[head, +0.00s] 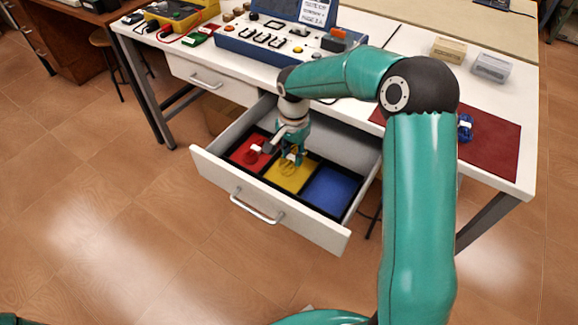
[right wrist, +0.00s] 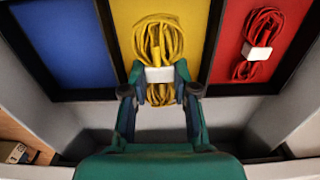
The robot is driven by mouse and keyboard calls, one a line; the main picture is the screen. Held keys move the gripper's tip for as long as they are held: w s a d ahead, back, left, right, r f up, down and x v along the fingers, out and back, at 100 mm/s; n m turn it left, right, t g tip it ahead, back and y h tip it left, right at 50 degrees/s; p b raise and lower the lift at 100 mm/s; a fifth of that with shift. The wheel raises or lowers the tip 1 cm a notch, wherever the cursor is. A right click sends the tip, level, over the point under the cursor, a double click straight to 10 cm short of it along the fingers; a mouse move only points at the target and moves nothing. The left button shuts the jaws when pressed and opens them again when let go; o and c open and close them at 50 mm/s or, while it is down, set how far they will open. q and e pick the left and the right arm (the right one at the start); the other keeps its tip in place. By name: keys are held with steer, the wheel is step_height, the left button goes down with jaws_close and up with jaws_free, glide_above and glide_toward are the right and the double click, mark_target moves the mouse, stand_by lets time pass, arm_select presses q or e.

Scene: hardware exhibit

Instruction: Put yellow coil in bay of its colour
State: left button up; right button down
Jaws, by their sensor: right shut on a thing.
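The yellow coil (head: 288,167) has a white band around it. In the right wrist view the yellow coil (right wrist: 157,38) lies over the yellow bay (right wrist: 200,18), and the fingers of my right gripper (right wrist: 160,82) are shut on its white band. In the head view my right gripper (head: 291,154) is down inside the open drawer, at the yellow bay (head: 287,184). I cannot tell whether the coil touches the bay floor. My left gripper is not in view.
The open drawer (head: 295,226) also has a red bay (right wrist: 233,70) holding a red coil (right wrist: 262,35) and an empty blue bay (head: 331,188). A blue coil (head: 465,128) lies on a dark red mat (head: 497,140) on the white table. A control panel (head: 250,40) stands behind.

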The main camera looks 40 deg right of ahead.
mark_target(293, 163)
steer(key=shift+f, duration=2)
steer(key=shift+f+b, duration=0.2)
steer(key=shift+b, duration=0.15)
steer(key=c, duration=0.9)
jaws_free()
steer(key=shift+r, duration=0.1)
steer(key=shift+r, duration=0.25)
step_height(293, 163, up, 12)
steer(key=shift+f+p, duration=0.1)
steer(key=shift+p, duration=0.7)
